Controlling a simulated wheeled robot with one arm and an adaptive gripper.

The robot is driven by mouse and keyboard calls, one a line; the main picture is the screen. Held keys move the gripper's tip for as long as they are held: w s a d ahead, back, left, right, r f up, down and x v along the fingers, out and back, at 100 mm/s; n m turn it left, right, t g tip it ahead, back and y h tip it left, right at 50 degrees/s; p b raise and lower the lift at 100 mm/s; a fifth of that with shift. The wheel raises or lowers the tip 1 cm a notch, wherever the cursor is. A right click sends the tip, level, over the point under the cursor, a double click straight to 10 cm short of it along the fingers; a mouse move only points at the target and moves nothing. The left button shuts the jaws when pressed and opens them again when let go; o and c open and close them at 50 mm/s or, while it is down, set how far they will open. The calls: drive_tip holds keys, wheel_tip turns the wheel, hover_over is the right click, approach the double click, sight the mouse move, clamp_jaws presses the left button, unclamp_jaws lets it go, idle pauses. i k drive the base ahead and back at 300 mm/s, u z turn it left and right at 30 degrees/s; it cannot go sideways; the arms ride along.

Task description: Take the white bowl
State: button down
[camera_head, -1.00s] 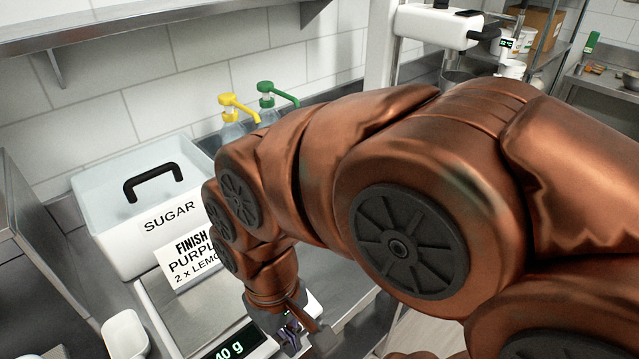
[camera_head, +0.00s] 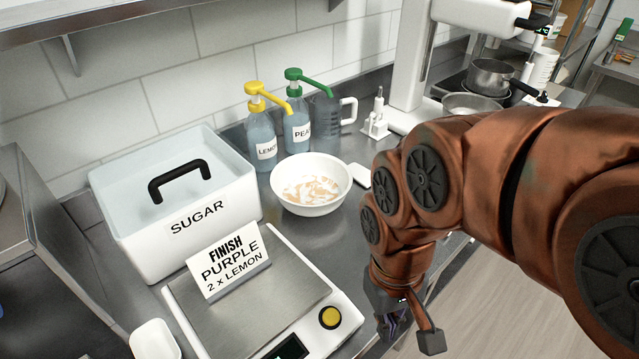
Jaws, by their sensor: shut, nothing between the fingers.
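The white bowl (camera_head: 311,203) stands upright on the steel counter, right of the sugar bin and in front of the pump bottles. Streaks of orange-brown stuff lie on its inside. My gripper (camera_head: 394,325) hangs below my wrist, right of the scale and nearer to the camera than the bowl. It is shut, empty and well apart from the bowl. Its fingertips are small and dark in this view.
A scale (camera_head: 319,297) bears a sign reading "FINISH PURPLE 2 x LEMON" (camera_head: 229,262). A sugar bin (camera_head: 187,247) stands at left. Lemon (camera_head: 261,140) and green-pump (camera_head: 297,131) bottles and a jug (camera_head: 327,124) stand behind the bowl. A small white tub (camera_head: 155,340) is at lower left.

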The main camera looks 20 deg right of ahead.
sight(309, 185)
drive_tip(key=z, duration=1.3)
drive_tip(key=k, duration=1)
drive_tip(key=u, duration=1.9)
drive_tip(key=i, duration=0.5)
drive_tip(key=u, duration=0.1)
